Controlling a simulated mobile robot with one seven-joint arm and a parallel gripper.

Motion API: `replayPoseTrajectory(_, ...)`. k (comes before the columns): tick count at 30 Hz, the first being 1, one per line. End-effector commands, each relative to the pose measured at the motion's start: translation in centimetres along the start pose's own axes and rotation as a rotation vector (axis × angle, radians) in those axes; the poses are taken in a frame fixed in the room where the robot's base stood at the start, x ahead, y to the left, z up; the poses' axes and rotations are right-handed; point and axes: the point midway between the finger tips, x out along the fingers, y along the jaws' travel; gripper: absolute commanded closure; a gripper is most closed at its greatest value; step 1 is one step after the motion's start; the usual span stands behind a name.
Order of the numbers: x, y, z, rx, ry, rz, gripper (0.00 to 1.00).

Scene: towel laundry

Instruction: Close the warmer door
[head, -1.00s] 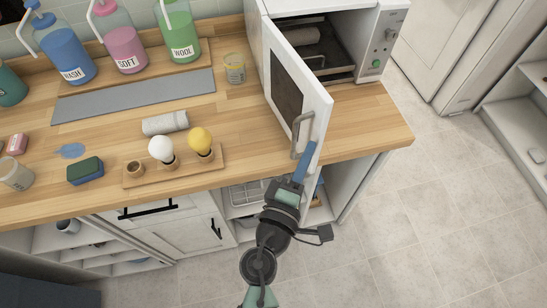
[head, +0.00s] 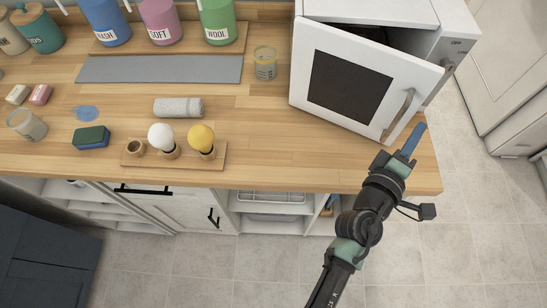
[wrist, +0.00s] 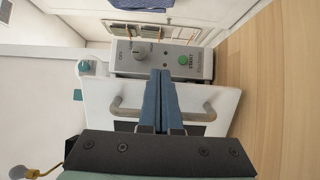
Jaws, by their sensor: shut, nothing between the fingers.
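The white warmer (head: 375,12) stands at the back right of the counter. The grey bar handle (head: 399,115) is near the door's free edge. My gripper (head: 414,139) is shut and empty, with blue fingers just right of and below the handle, by the door's free edge. In the wrist view the shut fingers (wrist: 159,100) overlap the handle (wrist: 196,117) and door; whether they touch cannot be told. The control panel (wrist: 159,58) shows beyond.
A rolled grey towel (head: 178,108), a wooden holder (head: 176,153) with a white and a yellow bulb-shaped item, and a glass jar (head: 265,64) stand left of the warmer. The counter in front of the door is clear.

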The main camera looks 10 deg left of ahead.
Motion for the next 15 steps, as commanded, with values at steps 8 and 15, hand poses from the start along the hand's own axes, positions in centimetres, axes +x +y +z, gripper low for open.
replayPoseTrajectory(8, 5.2, 0.4, 0.5, -0.001, 0.016, -0.004, 1.0)
replayPoseTrajectory(15, 8.5, 0.1, -0.3, 0.003, 0.109, 0.0, 1.0)
